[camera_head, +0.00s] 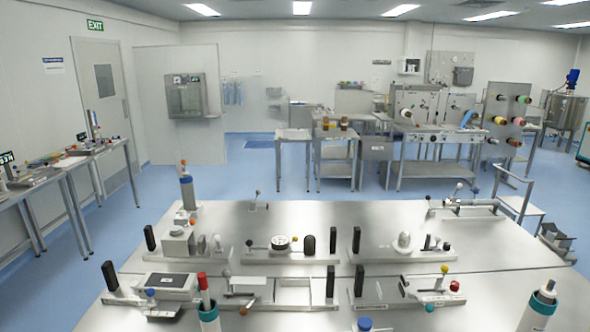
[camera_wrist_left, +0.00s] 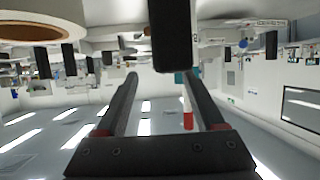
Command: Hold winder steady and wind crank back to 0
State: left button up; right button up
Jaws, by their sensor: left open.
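Several metal bench fixtures with black upright grips, small cranks and coloured ball knobs stand on the steel table (camera_head: 340,211); I cannot tell for certain which is the winder. One near the middle has a round dial (camera_head: 280,242), too small to read. My right gripper is not seen.
A wall-side bench (camera_head: 60,166) stands at the left, and machines with rolls (camera_head: 410,115) stand at the back. Blue floor is open between them and the table. In the left wrist view a pale roll (camera_wrist_left: 35,30) fills the upper left corner.

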pick_arm(q)
notch_tip(320, 180, up, 10)
dwell(0.4)
